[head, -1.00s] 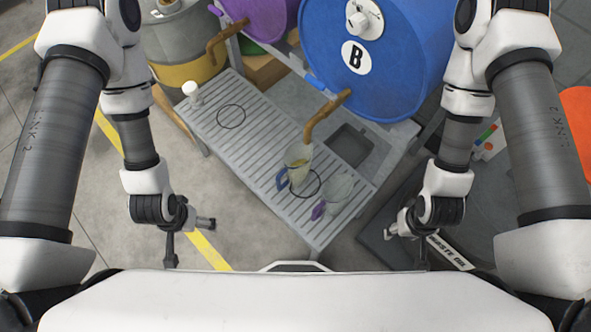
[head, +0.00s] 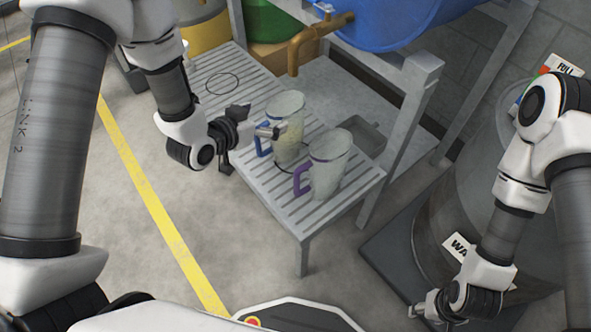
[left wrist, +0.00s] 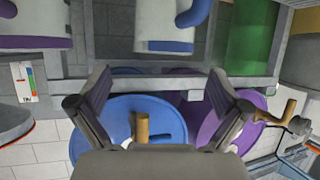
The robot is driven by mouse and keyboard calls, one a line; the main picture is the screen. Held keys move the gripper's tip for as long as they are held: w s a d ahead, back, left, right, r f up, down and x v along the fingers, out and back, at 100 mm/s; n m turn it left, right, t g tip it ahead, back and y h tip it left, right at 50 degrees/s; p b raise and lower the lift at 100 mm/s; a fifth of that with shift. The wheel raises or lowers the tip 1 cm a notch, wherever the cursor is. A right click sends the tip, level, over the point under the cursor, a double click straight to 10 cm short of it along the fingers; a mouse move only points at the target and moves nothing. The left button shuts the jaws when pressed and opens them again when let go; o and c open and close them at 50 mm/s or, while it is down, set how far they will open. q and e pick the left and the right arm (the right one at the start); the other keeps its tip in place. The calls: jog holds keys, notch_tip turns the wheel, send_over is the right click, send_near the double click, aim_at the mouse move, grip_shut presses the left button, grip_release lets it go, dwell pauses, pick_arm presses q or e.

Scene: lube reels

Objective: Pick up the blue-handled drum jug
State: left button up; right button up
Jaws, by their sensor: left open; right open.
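The blue-handled jug (head: 288,128), clear with yellowish contents, stands upright on the slatted bench over a dark ring mark. Its blue handle (head: 263,139) faces my left gripper (head: 257,121), which is open beside the handle side. I cannot tell whether a finger touches it. In the left wrist view the jug (left wrist: 163,33) shows upside down, beyond and between the open fingers (left wrist: 160,78). The purple-handled jug (head: 328,168) stands close by at the right; it also shows in the left wrist view (left wrist: 32,28). My right gripper (head: 430,308) is open and empty, low at the right.
A blue drum (head: 400,22) with a brown tap (head: 312,38) lies above the bench (head: 310,222). A bench post (head: 412,90) stands right of the jugs. A grey waste drum (head: 440,215) stands at the right. Floor left of the bench is clear.

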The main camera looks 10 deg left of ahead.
pick_arm(q)
jog(key=shift+w+a+f+b, duration=0.1)
jog(key=shift+w+f+b, duration=0.2)
jog(key=shift+f, duration=0.25)
jog(key=shift+w+a+f+b, duration=0.1)
jog(key=shift+w+f+b, duration=0.1)
jog(key=shift+f+b, duration=0.25)
jog(key=shift+w, duration=0.2)
jog(key=shift+w+t, duration=0.3)
jog(key=shift+w, duration=0.05)
jog(key=x, duration=0.2)
jog(key=b+x, duration=0.1)
jog(key=x, duration=0.4)
jog(key=shift+d+r+b, duration=0.25)
jog(key=shift+d+b, duration=0.05)
jog(key=shift+b, duration=0.1)
jog(key=shift+s, duration=0.1)
pick_arm(e)
notch_tip(320, 180, down, 6)
jog(key=shift+w+a+r, duration=0.1)
jog(key=shift+a, duration=0.05)
pick_arm(q)
jog(key=c, duration=1.8)
jog(key=shift+r, duration=0.15)
